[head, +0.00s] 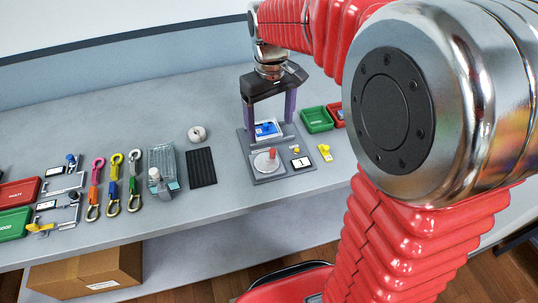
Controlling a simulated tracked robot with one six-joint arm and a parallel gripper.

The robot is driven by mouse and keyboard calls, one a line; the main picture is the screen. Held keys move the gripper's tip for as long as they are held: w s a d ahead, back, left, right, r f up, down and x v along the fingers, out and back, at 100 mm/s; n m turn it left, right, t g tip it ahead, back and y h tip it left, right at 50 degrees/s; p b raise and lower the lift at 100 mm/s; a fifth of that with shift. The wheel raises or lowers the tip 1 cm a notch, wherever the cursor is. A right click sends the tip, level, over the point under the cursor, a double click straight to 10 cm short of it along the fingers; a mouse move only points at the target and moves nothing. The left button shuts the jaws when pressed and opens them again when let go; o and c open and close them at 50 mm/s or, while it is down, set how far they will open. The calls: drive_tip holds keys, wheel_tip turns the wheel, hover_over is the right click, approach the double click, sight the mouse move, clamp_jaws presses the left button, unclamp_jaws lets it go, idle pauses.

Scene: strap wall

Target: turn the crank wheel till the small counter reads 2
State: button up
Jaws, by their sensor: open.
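The crank wheel (262,164) is a pale disc with a red upright handle (272,153). It sits on a grey base plate (286,170) on the bench. The small counter (300,162) is a white card-like display beside the wheel, on its right; it seems to show 1. My gripper (270,118) is open, fingers pointing down, over the back part of the plate. Its two purple fingers stand on either side of a blue block (267,129) on a white tray. I cannot tell whether they touch the plate. The gripper is behind the wheel and apart from its handle.
A yellow tag (325,152) lies right of the plate. A green bin (316,119) stands behind it. A black ribbed mat (201,167), a grey-green fixture (163,170) and several coloured straps (114,184) lie to the left. My arm hides the bench's right side.

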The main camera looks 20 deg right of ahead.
sight(270, 162)
drive_tip(key=n, duration=0.8)
drive_tip(key=shift+f, duration=0.15)
wheel_tip(270, 162, down, 14)
drive_tip(key=shift+r, duration=0.1)
idle(0.7)
drive_tip(key=shift+c, duration=0.7)
